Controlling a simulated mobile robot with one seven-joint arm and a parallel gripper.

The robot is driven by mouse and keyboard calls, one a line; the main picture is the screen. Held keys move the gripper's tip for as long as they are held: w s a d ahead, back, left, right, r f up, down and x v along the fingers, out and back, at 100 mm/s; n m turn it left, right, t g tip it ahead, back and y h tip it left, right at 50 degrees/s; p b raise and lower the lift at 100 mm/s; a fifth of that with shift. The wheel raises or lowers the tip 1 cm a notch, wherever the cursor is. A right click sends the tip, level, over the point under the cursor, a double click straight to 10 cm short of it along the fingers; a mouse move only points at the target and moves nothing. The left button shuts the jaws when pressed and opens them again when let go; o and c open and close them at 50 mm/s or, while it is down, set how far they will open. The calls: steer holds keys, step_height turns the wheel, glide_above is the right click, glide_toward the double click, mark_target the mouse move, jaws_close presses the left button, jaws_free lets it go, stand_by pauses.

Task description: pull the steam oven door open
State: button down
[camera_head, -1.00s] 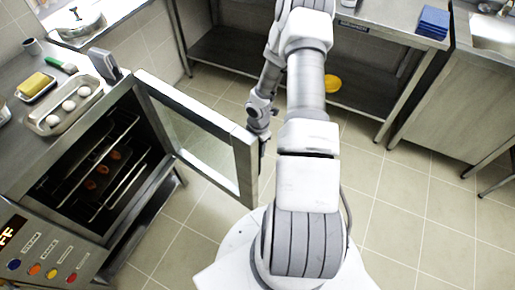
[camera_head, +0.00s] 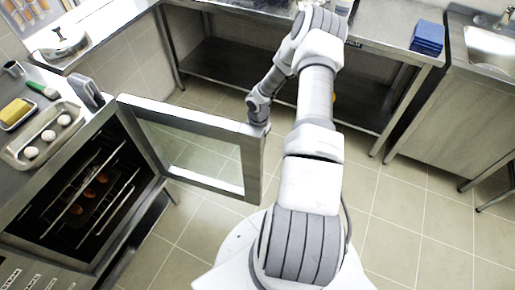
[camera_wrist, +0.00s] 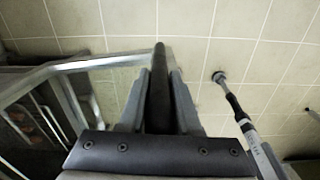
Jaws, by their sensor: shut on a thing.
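The steam oven (camera_head: 60,262) stands at the left, and its framed glass door (camera_head: 185,118) is swung wide open, standing out from the front. Racks and several brown food pieces (camera_head: 88,196) show inside. My gripper (camera_head: 258,122) is at the door's free end. In the wrist view, my gripper (camera_wrist: 160,75) has both fingers closed on a dark upright bar, the door handle (camera_wrist: 159,88). The door frame (camera_wrist: 100,63) runs left from it. In the head view the handle is mostly hidden by my gripper.
A tray of eggs (camera_head: 42,140) and a butter dish (camera_head: 17,113) sit on top of the oven. A steel table (camera_head: 260,30) stands at the back, with blue cloths (camera_head: 427,38) on it. The tiled floor (camera_head: 395,220) at the right is clear.

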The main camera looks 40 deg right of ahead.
steer(key=w+d+b, duration=0.2)
steer(key=w+d, duration=0.2)
steer(key=w, duration=0.3)
steer(key=shift+d, duration=0.3)
steer(key=c, duration=0.7)
jaws_free()
steer(key=shift+o, duration=0.2)
steer(key=shift+d+r, duration=0.1)
step_height(320, 180, up, 17)
steer(key=shift+r, duration=0.15)
